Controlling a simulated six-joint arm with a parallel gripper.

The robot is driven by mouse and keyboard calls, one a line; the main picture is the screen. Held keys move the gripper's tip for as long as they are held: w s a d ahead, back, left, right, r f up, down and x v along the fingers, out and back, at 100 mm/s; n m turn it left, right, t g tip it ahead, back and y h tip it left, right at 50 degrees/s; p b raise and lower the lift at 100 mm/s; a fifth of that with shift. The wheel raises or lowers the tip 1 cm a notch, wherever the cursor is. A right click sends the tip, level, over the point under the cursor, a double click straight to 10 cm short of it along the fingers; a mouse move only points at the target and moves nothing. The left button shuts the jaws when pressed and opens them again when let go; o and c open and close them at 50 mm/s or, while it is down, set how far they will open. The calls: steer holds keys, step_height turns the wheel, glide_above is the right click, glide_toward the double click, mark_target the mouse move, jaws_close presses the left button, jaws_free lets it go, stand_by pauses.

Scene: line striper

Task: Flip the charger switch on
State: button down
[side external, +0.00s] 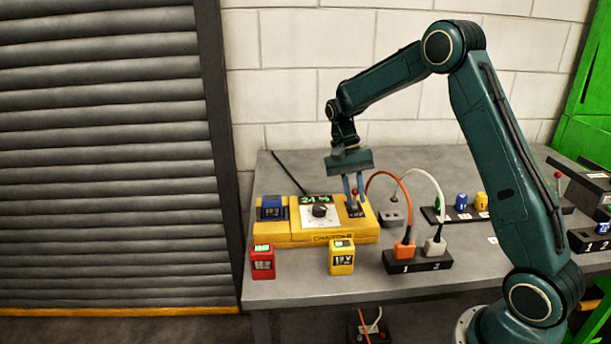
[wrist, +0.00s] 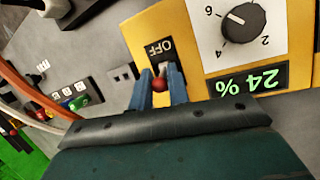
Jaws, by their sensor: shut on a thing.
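The yellow charger (side external: 335,236) stands on the grey bench with a lit display reading about 24 % and a black dial (side external: 320,210). Its switch, a lever with a red ball tip (wrist: 159,85), sits on a black plate marked OFF (wrist: 158,50) in the wrist view. My gripper (side external: 354,188) is over the charger's right end, its two blue fingers shut on the lever. In the wrist view the fingers (wrist: 158,88) stand on either side of the red tip. The plate's other marking is hidden behind the fingers.
A blue battery (side external: 272,207) sits in the charger's left bay. A red battery (side external: 263,261) and a yellow battery (side external: 341,257) stand in front. A black power strip (side external: 418,262) with orange and white plugs stands at right, their cables arching close beside my gripper.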

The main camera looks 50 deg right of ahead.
steer(key=shift+w+d+f+g+y, duration=0.1)
steer(key=shift+w+d+g+y, duration=0.1)
steer(key=shift+g+y, duration=0.25)
steer(key=shift+w+d+f+g+y, duration=0.1)
steer(key=shift+w+g+y, duration=0.1)
steer(key=shift+g+y, duration=0.2)
stand_by(0.9)
steer(key=c, duration=1.4)
jaws_free()
steer(key=shift+o, duration=0.2)
steer(key=shift+s+a+r+t+h, duration=0.15)
steer(key=shift+s+a+t+h, duration=0.05)
steer(key=shift+t+h, duration=0.2)
